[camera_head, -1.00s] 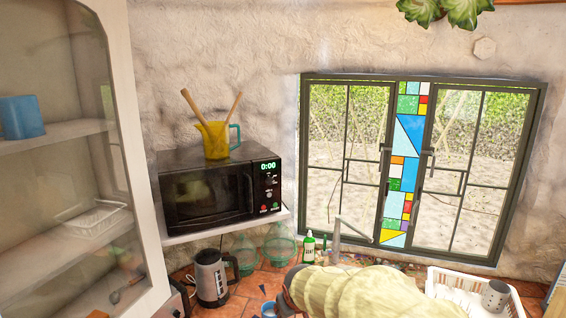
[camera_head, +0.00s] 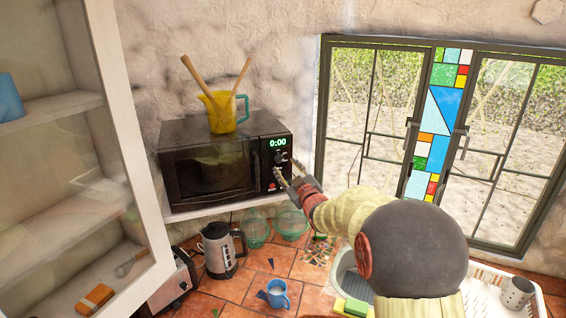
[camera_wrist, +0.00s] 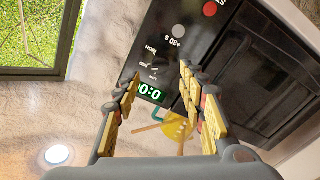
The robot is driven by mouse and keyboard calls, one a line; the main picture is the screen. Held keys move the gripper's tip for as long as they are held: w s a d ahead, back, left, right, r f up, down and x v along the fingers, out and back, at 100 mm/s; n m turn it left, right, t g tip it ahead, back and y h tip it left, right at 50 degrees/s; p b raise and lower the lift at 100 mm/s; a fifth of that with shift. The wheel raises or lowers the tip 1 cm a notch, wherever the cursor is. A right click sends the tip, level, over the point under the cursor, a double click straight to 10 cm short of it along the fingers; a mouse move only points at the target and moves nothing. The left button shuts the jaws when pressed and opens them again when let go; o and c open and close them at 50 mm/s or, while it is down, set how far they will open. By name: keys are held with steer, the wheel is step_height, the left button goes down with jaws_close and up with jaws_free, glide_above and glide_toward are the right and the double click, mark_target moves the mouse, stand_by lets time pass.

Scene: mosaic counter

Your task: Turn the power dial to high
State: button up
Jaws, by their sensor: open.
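The black microwave (camera_head: 208,170) stands on a wall shelf with its control panel on the right, its display reading 0:00. The power dial (camera_head: 280,158) is a small dark knob below the display, partly behind my gripper; its setting is too small to read. My gripper (camera_head: 283,180) is at the front of the panel, open. In the wrist view my gripper (camera_wrist: 160,88) has its two yellow-padded fingers apart, with the display (camera_wrist: 151,93) and the power labels showing between them.
A yellow jug (camera_head: 222,112) with wooden utensils stands on top of the microwave. A kettle (camera_head: 219,250) and a blue mug (camera_head: 278,295) are on the tiled counter below. A glass-fronted cabinet (camera_head: 140,130) stands at left, and a window (camera_head: 380,110) at right.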

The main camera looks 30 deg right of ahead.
mark_target(281, 161)
steer(key=shift+w+d+p, duration=0.2)
steer(key=shift+w+p, duration=0.4)
steer(key=shift+w, duration=2)
steer(key=shift+c, duration=0.9)
jaws_close()
